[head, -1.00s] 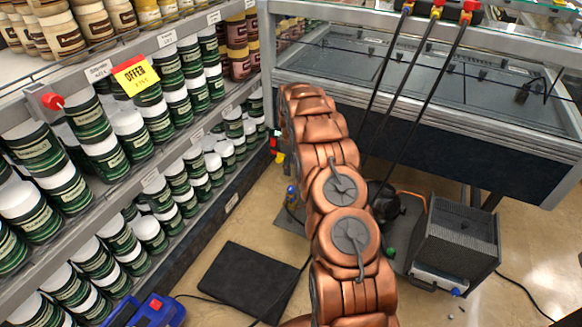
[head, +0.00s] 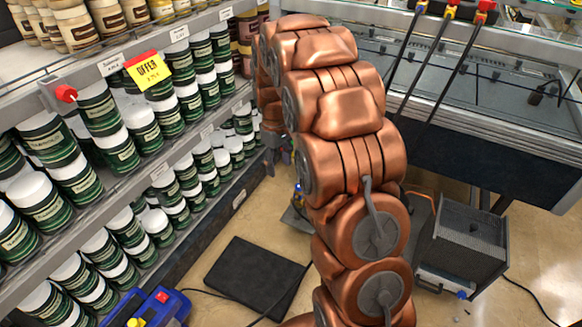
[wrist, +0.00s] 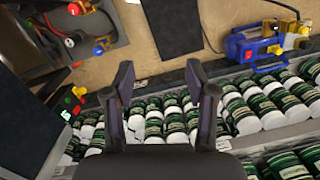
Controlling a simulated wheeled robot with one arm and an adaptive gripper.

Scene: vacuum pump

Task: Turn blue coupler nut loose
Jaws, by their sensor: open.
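A small blue part (head: 299,188), perhaps the blue coupler nut, shows low beside my arm in the head view. In the wrist view, a small blue piece (wrist: 69,42) sits on the dark pump assembly at the upper left, next to red and yellow parts. I cannot tell its fit or turn. My gripper (wrist: 159,72) is open and empty, its two dark fingers spread in front of the jar shelf. It is apart from the blue piece, which lies to its upper left. In the head view my arm hides most of the pump assembly.
Shelves of green and white jars (head: 180,185) stand at the left, close to my gripper. A grey box (head: 462,247) stands right of my arm. Hoses hang at the back.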

